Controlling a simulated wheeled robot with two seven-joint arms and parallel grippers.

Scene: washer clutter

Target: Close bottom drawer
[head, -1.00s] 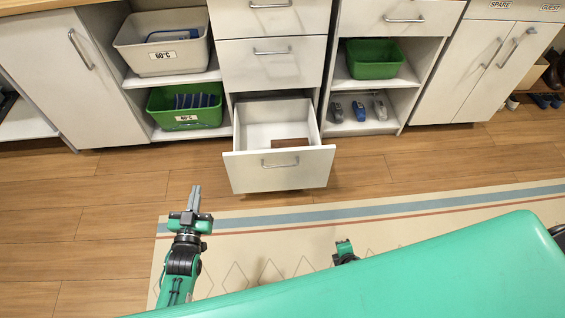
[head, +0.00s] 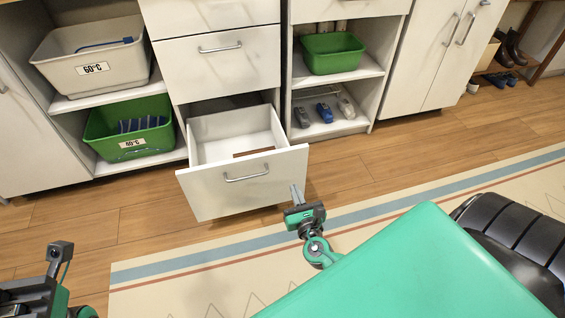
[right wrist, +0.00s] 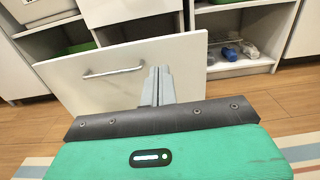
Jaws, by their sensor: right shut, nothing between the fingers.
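The bottom drawer stands open in the head view, its white front (head: 215,190) pulled out from the cabinet and its inside (head: 235,130) empty apart from a brown patch on its floor. Its metal handle (head: 246,174) is on the front. My right gripper (head: 297,190) is shut and empty at the right end of the drawer front. In the right wrist view the shut fingers (right wrist: 158,75) overlap the right part of the drawer front (right wrist: 120,90), right of the handle (right wrist: 112,72). I cannot tell whether they touch it. My left arm shows only partly at the lower left; its fingers are not clear.
A shut drawer (head: 215,70) is above the open one. Left shelves hold a pale 60°C bin (head: 95,65) and a green 40°C bin (head: 125,145). Right shelves hold a green bin (head: 332,58) and several small items (head: 325,112). A striped rug (head: 200,255) covers the floor in front.

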